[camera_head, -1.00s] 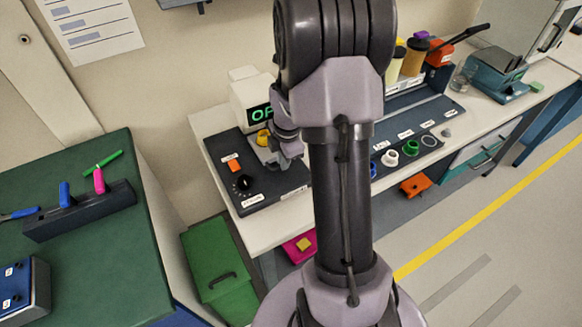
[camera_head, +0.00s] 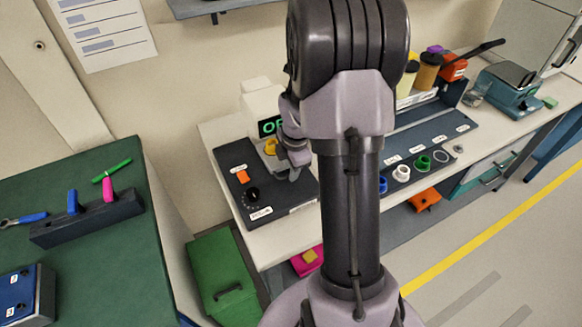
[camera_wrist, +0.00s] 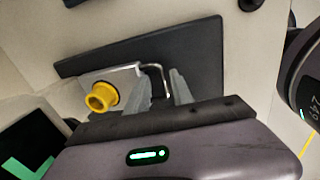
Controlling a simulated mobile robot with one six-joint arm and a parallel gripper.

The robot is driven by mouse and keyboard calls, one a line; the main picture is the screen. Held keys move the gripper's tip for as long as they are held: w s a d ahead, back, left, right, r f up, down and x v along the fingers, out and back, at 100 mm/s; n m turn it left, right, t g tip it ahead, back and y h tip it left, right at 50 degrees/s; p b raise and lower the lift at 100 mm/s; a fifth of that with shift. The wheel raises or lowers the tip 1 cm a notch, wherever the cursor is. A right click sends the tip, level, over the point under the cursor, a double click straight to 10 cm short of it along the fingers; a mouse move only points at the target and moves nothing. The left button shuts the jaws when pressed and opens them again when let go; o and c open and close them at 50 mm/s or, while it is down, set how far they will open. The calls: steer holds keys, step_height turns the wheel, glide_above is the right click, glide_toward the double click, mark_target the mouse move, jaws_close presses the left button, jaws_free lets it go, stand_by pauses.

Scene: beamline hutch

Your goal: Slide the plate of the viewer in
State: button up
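The viewer seems to be the white box with a green-lit display (camera_head: 268,126), its lettering partly hidden by my arm. In the wrist view a grey plate (camera_wrist: 90,82) carries a yellow knob (camera_wrist: 102,96) and a bent metal handle (camera_wrist: 153,66). The yellow knob also shows in the head view (camera_head: 270,147). My gripper (camera_wrist: 162,75) has its two grey fingers apart, one on each side of the handle's end. I cannot tell whether either finger touches it. In the head view my gripper (camera_head: 293,162) is just right of the knob, partly hidden by my arm.
A dark panel (camera_head: 285,196) with an orange switch (camera_head: 243,177) and a black dial (camera_head: 252,194) lies on the white bench. Coloured rings and jars stand to the right. A green bin (camera_head: 222,275) is below, and a green table (camera_head: 90,270) is at left.

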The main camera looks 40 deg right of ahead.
step_height(320, 180, up, 17)
steer(key=s+p, duration=0.3)
steer(key=p, duration=0.3)
steer(key=shift+a, duration=0.4)
